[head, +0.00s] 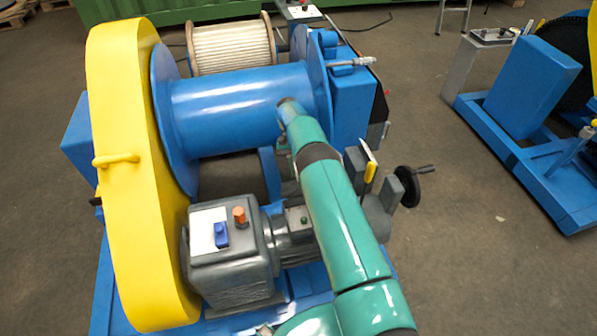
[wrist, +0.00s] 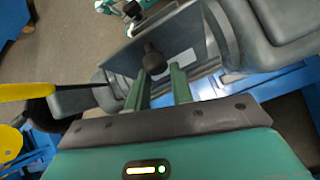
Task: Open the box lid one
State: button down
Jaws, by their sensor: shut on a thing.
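The box lid (wrist: 197,42) is a grey flat panel with a white label, seen at a slant in the wrist view. A dark round knob (wrist: 153,58) stands on it. My gripper (wrist: 162,75) has its two green fingers at the lid, shut on the knob, though the exact contact is partly hidden. In the head view a thin grey panel edge (head: 368,151) stands tilted beside a yellow handle (head: 370,172); I cannot tell for sure that it is this lid. My green arm hides the gripper there.
A yellow guard (head: 128,185), blue drum (head: 235,105) and grey gearbox (head: 225,275) with blue and orange knobs stand left of my arm. A black handwheel (head: 408,186) is to the right. The yellow handle (wrist: 25,92) is close left in the wrist view.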

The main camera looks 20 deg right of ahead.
jog(key=shift+w+a+f, duration=0.15)
jog(key=shift+w+a, duration=0.25)
jog(key=shift+a, duration=0.15)
jog(key=shift+w, duration=0.1)
jog(key=c, duration=1.2)
grip_release()
jog(key=shift+c, duration=0.2)
jog(key=s+r, duration=0.1)
jog(key=r, duration=0.2)
jog(key=s+r, duration=0.2)
jog(key=r, duration=0.1)
jog(key=s+r, duration=0.1)
jog(key=r, duration=0.2)
jog(key=shift+s+d, duration=0.15)
jog(key=shift+s, duration=0.25)
jog(key=s+r, duration=0.4)
jog(key=s, duration=0.5)
jog(key=shift+s, duration=0.25)
